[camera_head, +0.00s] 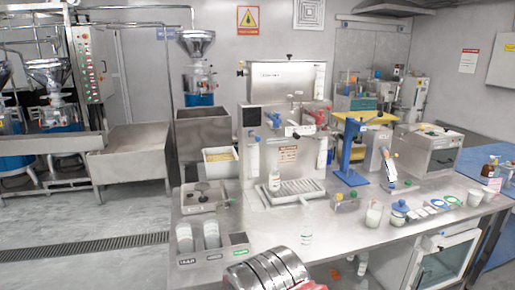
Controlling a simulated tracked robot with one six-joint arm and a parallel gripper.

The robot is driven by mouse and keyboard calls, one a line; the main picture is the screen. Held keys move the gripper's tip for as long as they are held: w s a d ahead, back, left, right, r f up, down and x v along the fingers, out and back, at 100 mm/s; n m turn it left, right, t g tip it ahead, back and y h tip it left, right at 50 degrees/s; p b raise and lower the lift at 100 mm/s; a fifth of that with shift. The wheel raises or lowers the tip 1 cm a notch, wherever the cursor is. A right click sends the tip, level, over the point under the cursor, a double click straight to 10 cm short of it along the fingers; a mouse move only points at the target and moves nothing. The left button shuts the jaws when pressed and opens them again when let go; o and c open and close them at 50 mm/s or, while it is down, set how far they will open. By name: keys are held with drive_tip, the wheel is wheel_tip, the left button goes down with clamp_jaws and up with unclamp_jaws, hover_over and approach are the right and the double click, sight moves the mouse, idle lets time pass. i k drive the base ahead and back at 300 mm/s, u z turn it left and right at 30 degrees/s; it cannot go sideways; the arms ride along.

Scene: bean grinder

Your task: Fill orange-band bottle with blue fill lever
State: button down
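The filling machine (285,125) is a steel cabinet at the middle of the table. It has a blue lever (273,118) on the left of its front and a red lever (318,115) on the right. A small pale bottle (274,181) stands upright under the machine's left side, by the drip tray (292,192). A clear bottle (306,229) stands near the table's front edge. Two pale bottles stand in a metal holder (213,257) at front left. I cannot tell which bottle has an orange band.
A blue hand press (350,160) stands right of the machine. A metal box (203,196) is at left. A white cup (374,215) and a blue-lidded jar (398,212) stand at right. The steel table (262,228) is bare between the holder and the clear bottle.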

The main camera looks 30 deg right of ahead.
sight(258, 138)
drive_tip(key=i, duration=0.95)
